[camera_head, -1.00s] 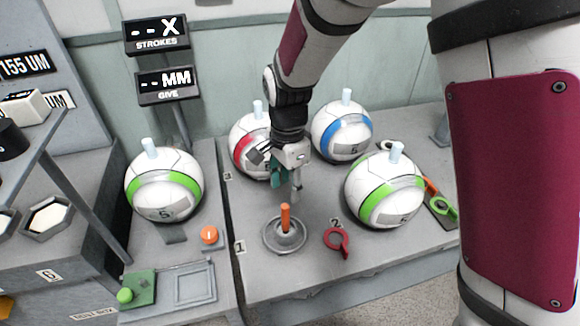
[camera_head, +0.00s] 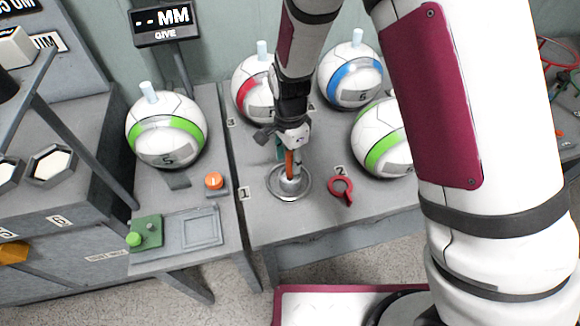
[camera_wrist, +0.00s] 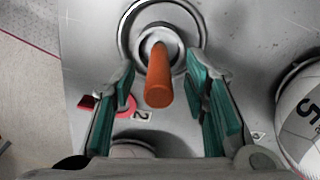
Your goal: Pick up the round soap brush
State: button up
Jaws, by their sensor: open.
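An upright orange handle (camera_head: 290,163) stands in a round grey metal dish (camera_head: 305,191) on the table by the number 1. This looks like the round soap brush; no bristles show. My gripper (camera_head: 287,153) is over the handle, pointing down. In the wrist view, the open green-padded fingers of my gripper (camera_wrist: 163,95) are on either side of the orange handle (camera_wrist: 160,88), with gaps on both sides. The handle's lower end meets the centre of the dish (camera_wrist: 130,35).
A red ring-shaped tool (camera_head: 341,187) lies right of the dish by the number 2. Balls with red (camera_head: 246,92), blue (camera_head: 351,90) and green (camera_head: 376,155) bands stand behind. Another green-banded ball (camera_head: 166,152) and an orange button (camera_head: 214,181) are at left.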

aim_at(290, 166)
jog(key=shift+f, duration=1.6)
grip_shut()
notch_tip(290, 166, up, 10)
jog(key=shift+r, duration=0.1)
